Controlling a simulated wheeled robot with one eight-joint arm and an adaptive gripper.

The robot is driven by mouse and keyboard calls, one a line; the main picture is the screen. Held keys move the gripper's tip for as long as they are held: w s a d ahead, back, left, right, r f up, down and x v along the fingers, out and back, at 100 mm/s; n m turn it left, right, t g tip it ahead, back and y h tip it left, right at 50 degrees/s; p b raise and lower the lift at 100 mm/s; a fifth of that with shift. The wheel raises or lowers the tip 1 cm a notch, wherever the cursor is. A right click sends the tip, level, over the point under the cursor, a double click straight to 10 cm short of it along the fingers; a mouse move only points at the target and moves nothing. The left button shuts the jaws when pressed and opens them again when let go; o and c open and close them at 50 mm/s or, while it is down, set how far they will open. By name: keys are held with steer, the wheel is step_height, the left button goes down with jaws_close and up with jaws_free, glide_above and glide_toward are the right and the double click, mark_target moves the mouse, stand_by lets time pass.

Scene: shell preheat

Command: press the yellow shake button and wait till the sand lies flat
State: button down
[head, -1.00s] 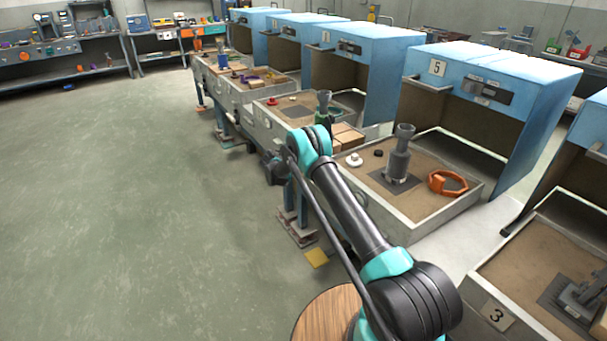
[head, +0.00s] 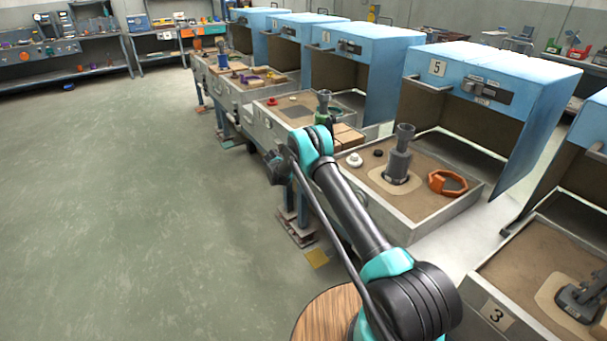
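Sand (head: 417,197) fills the tray (head: 440,230) under the blue hood marked 5. It looks mostly level, with a paler patch around the base of a grey upright piece (head: 398,160). Sand also fills the tray marked 3 (head: 497,315), with a similar pale patch around a grey part (head: 580,295). A small yellow plate (head: 317,258) lies low beside the bench feet; I cannot tell whether it is the shake button. My gripper (head: 278,168) is at the far end of my arm, left of the trays, small and dark. Its fingers cannot be made out.
An orange ring (head: 447,183), a white knob (head: 354,159) and a small black piece (head: 378,153) sit on the sand in tray 5. More trays and blue hoods (head: 365,45) run toward the back. The green floor (head: 130,200) on the left is clear.

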steer(key=shift+s+a, duration=0.45)
steer(key=shift+a, duration=0.2)
steer(key=shift+a, duration=0.1)
steer(key=shift+s+a, duration=0.45)
steer(key=shift+a, duration=0.25)
steer(key=shift+s+a, duration=0.4)
steer(key=shift+a, duration=0.25)
steer(key=shift+s+a, duration=0.45)
steer(key=shift+a, duration=0.25)
